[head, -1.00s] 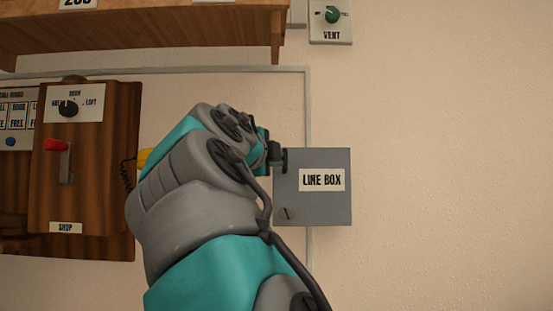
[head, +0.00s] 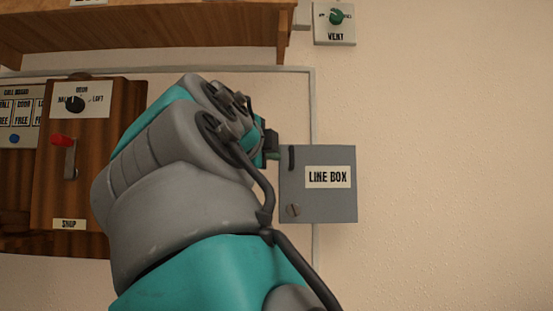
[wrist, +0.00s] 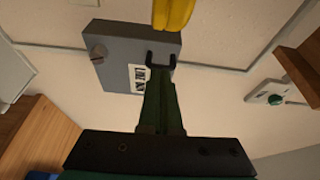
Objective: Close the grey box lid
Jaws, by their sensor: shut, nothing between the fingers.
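The grey box (head: 318,207) labelled LINE BOX is on the wall, right of my arm. Its lid faces out and looks flat over the front; I cannot tell whether a small gap is left. The lid has a dark handle (head: 291,158) at its upper left and a round slotted fastener (head: 293,210) at its lower left. My gripper (head: 272,147) is just left of the lid's edge, partly hidden by my arm. In the wrist view the gripper (wrist: 160,84) is shut and empty, its fingertips near the handle (wrist: 162,60) of the grey box (wrist: 112,50).
A wooden shelf (head: 150,30) is above my arm. A wooden panel with a red-tipped lever (head: 63,140) is at left. A VENT switch (head: 335,22) is above the box. Something yellow (wrist: 172,12) shows beyond the fingertips. The wall right of the box is clear.

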